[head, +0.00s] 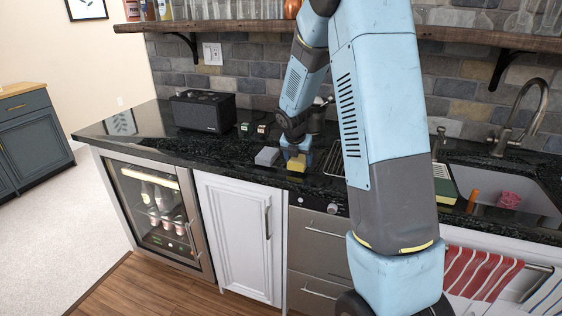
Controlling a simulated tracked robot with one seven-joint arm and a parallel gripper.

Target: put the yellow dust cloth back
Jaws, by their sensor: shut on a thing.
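The yellow dust cloth (297,163) shows as a small yellow block shape at the counter's front, left of the sink. My gripper (297,156) points down from above and is shut on it. The fingertips are small in the picture and partly hide the cloth's upper part. I cannot tell whether the cloth touches the counter or is held just above it.
A grey block (266,156) lies close to the left of the cloth on the dark counter (160,141). Small dark items (254,130) and a black speaker (203,111) stand further left. A wire rack (333,160) is at the right, then the sink (522,190).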

